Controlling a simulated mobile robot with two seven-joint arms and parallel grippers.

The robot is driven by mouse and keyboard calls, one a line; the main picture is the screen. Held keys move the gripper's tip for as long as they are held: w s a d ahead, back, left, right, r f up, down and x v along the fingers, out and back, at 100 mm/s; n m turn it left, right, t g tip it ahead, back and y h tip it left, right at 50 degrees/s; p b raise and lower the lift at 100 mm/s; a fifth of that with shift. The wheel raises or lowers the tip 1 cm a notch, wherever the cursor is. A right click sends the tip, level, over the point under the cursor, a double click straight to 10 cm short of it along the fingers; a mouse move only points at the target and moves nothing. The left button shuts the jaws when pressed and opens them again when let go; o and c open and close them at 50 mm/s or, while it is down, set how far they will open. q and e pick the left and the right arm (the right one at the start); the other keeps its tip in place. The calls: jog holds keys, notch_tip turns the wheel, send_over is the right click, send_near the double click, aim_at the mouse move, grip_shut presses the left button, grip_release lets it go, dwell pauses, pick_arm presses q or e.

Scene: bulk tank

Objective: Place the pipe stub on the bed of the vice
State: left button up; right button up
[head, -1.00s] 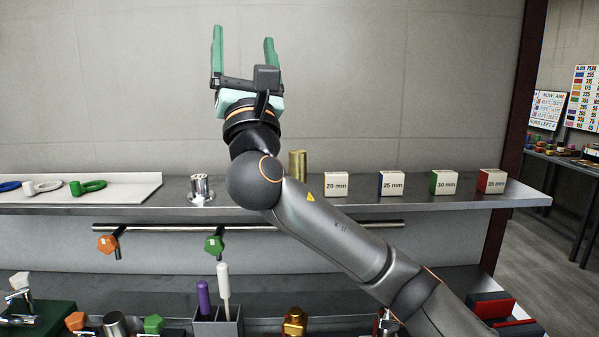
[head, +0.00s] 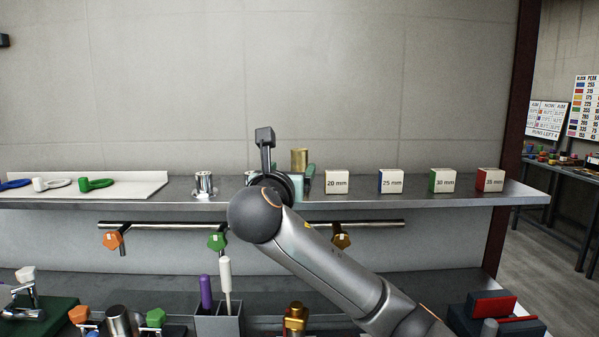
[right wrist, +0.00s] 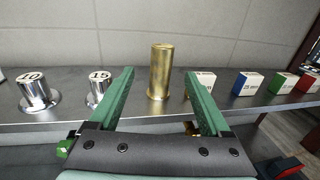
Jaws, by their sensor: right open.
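A brass-coloured upright cylinder, which looks like the pipe stub (head: 299,159), stands on the steel shelf. It also shows in the right wrist view (right wrist: 160,72). My right gripper (head: 303,178) is open and reaches over the shelf toward it. In the right wrist view the stub appears between the two green fingers (right wrist: 159,76), with a gap on each side; I cannot tell how far past the tips it stands. In the head view my arm hides its lower part. The vice (head: 492,305), with red jaws, is at the lower right, partly cut off. My left gripper is not in view.
Flanged metal pieces (head: 204,184) stand left of the stub; in the right wrist view they read 10 and 15. Blocks marked 20 mm (head: 336,181) to 35 mm (head: 490,180) stand to its right. A rail (head: 150,223) with coloured knobs runs below the shelf.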

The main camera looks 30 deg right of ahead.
aim_at(298, 162)
jog(key=shift+x, duration=3.15)
jog(key=shift+s+d, duration=0.1)
jog(key=shift+c, duration=0.3)
grip_shut()
